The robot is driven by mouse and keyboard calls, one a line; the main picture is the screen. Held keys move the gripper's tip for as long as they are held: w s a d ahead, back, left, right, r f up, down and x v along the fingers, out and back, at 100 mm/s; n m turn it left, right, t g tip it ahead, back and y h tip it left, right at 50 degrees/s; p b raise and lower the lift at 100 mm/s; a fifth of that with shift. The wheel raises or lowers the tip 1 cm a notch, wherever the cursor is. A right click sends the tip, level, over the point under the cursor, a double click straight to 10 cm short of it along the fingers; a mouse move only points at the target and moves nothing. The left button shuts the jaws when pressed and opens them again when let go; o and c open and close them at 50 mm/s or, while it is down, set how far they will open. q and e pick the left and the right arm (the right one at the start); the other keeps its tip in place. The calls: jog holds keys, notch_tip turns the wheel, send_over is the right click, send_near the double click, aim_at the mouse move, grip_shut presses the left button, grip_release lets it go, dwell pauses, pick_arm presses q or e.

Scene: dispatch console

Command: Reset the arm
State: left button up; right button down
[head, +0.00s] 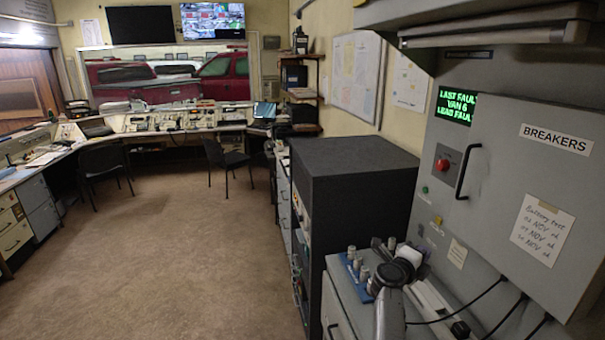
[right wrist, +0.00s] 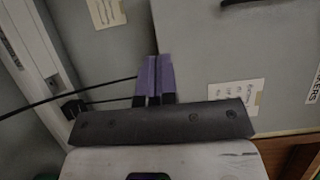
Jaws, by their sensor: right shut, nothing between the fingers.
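My right arm reaches in from the bottom of the head view, and its gripper (head: 391,244) is above the ledge in front of the grey breaker cabinet. In the right wrist view its two purple-tipped fingers (right wrist: 154,78) are together with nothing between them. They point toward the grey cabinet front and appear apart from it. The exact fingertip position is hard to make out in the head view. My left arm and gripper are not in view.
The breaker cabinet (head: 508,190) has a black handle (head: 467,172), a red button (head: 443,165) and a green fault display (head: 457,104). A blue rack with small cylinders (head: 355,264) stands beside my right arm. Black cables (head: 480,296) cross the ledge. A dark cabinet (head: 355,165) stands left; open carpet lies beyond.

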jog(key=w+a+r+n+t+y, duration=0.55)
jog(key=r+n+t+y, duration=0.25)
jog(key=n+t+y, duration=0.25)
jog(key=s+a+r+n+g+y, duration=0.1)
jog(key=s+r+n+g+y, duration=0.1)
jog(key=s+r+n+y, duration=0.7)
jog(key=s+a+f+n+g+h, duration=0.1)
jog(key=s+a+f+n+g, duration=0.3)
jog(key=s+f, duration=1.15)
jog(key=s+a+f+n+g+h, duration=0.2)
jog(key=s+a+f+n+g, duration=0.3)
jog(key=s+f, duration=1.1)
jog(key=s+a+f+n+g+h, duration=0.1)
jog(key=s+f+n+g, duration=0.35)
jog(key=s+f, duration=1.1)
jog(key=s+r+m+p, duration=0.1)
jog(key=s+r+p, duration=0.1)
jog(key=r+p, duration=0.9)
jog(key=s+r+g+p, duration=0.1)
jog(key=s+r+p, duration=0.2)
jog(key=r+p, duration=0.8)
notch_tip(320, 180, up, 4)
jog(key=shift+s+r+m, duration=0.2)
jog(key=shift+s+m, duration=0.05)
jog(key=shift+m, duration=0.15)
